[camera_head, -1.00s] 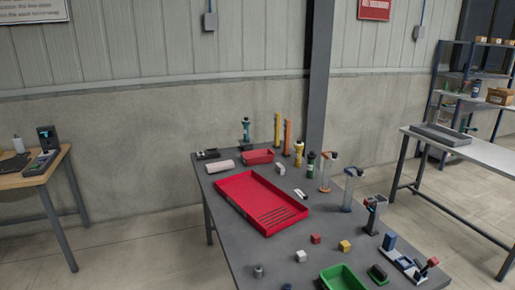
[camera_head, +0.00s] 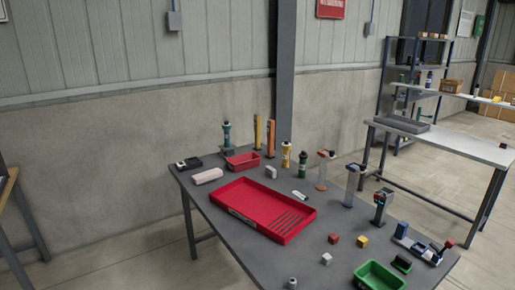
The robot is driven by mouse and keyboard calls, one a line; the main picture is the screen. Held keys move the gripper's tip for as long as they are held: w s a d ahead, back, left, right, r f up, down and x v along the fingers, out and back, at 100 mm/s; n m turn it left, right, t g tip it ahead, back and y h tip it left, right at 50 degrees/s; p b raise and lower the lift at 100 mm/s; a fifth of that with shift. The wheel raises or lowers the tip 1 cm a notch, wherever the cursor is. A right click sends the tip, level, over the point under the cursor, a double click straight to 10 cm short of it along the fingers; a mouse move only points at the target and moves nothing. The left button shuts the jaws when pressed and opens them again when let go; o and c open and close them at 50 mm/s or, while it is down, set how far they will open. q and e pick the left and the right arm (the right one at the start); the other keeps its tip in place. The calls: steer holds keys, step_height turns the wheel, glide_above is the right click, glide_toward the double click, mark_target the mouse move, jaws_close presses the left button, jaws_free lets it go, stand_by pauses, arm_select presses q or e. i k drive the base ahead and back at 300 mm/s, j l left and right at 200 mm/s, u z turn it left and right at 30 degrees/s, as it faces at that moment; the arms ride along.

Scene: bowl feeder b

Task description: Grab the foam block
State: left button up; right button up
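No object is clearly marked as the foam block. A pale pinkish block with rounded edges (camera_head: 206,176) lies on the grey table at its far left, beside a small red bin. A small pale cube (camera_head: 326,259) sits near the front of the table. I cannot tell from the picture which of these is foam. Neither of my grippers shows in the head view.
The grey table (camera_head: 220,226) carries a large red tray (camera_head: 237,215), a small red bin (camera_head: 243,162), a green bin (camera_head: 380,276), and several bottles and upright tools along the back right. A second table (camera_head: 450,146) stands further right. Bare floor lies left of the grey table.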

mark_target(201, 178)
steer(key=i+j+z, duration=0.1)
steer(key=j, duration=0.2)
steer(key=i+j+z, duration=0.2)
steer(key=i+j, duration=0.15)
steer(key=j, duration=0.3)
steer(key=i+j+z, duration=0.1)
steer(key=j, duration=0.2)
steer(key=i+j+z, duration=0.1)
steer(key=j, duration=0.25)
steer(key=i+j+z, duration=0.1)
steer(key=j, duration=0.25)
steer(key=i+j+z, duration=0.1)
steer(key=i+j, duration=0.15)
steer(key=i+j+z, duration=0.1)
steer(key=j, duration=0.4)
steer(key=i+j+z, duration=0.1)
steer(key=j, duration=0.25)
steer(key=i+j, duration=0.2)
steer(key=j, duration=0.2)
steer(key=i+j, duration=0.15)
steer(key=j, duration=0.2)
steer(key=i+j+z, duration=0.15)
steer(key=j, duration=0.25)
steer(key=i+j, duration=0.2)
steer(key=j, duration=0.2)
steer(key=i+j+z, duration=0.1)
steer(key=j, duration=0.25)
